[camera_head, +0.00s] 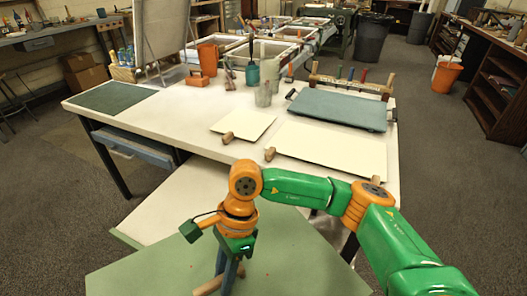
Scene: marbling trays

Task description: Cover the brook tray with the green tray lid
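A large pale green panel, seemingly the green tray lid (135,277), fills the bottom middle of the head view, its near part cut off. A wooden handle (207,288) lies across it. My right gripper (226,279) points down with its fingers at this handle and looks shut on it, though the finger gap is partly hidden. I cannot tell for sure which thing is the brook tray; a blue-grey tray or board (335,109) with dark end grips lies at the table's right. My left gripper is not in view.
The white table (180,120) carries two cream boards (325,148) with wooden handles, a dark green mat (110,97), an orange pot (208,58), a teal cup (252,73) and a grey cup (263,94). A wooden rack (348,86) stands behind the blue-grey board. The table's left middle is clear.

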